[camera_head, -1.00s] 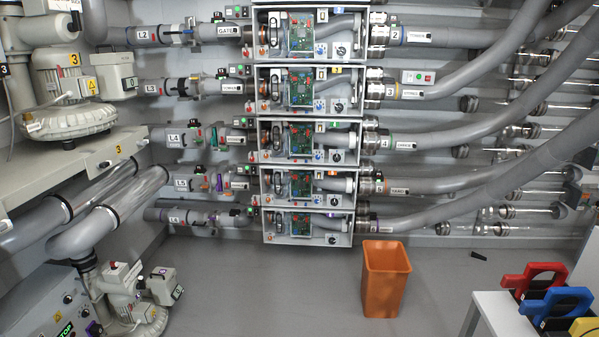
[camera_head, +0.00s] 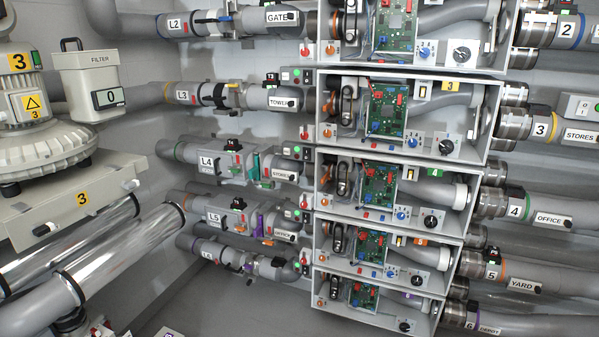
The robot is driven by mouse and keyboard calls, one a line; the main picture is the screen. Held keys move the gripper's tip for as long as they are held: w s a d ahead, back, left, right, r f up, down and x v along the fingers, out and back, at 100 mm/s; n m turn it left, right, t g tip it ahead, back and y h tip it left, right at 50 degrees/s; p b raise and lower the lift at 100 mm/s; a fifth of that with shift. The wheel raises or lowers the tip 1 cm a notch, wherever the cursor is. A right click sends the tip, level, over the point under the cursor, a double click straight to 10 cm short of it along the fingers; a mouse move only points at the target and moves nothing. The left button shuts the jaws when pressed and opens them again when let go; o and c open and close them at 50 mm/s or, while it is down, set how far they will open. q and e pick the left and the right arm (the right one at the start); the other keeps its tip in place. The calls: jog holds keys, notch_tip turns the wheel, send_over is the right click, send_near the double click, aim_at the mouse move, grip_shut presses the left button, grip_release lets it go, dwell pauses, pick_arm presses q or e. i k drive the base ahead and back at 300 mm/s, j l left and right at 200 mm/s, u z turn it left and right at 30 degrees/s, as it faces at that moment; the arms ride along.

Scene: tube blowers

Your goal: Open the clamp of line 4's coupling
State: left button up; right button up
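Line 4's tube, labelled L4 (camera_head: 208,162), runs along the left of the boxes with a green ring at its left end. It carries a grey fitting with a small black part (camera_head: 233,146) on top and an upright green part (camera_head: 256,166) to its right. Line 4's box (camera_head: 390,189) has a green 4 tag. On its right a metallic ribbed coupling (camera_head: 491,202) joins the grey hose marked 4 and OFFICE (camera_head: 548,217). I cannot tell how any clamp on line 4 stands at this size. Neither gripper is in view.
Similar lines stack above and below, including L3 (camera_head: 188,97) and L5 (camera_head: 220,217). Some grey floor shows at the lower middle.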

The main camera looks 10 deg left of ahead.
aim_at(263, 185)
jog(key=i+l+u, duration=0.35)
jog(key=i, duration=0.15)
jog(key=i+l+u, duration=0.7)
jog(key=l, duration=0.4)
jog(key=i+j, duration=0.05)
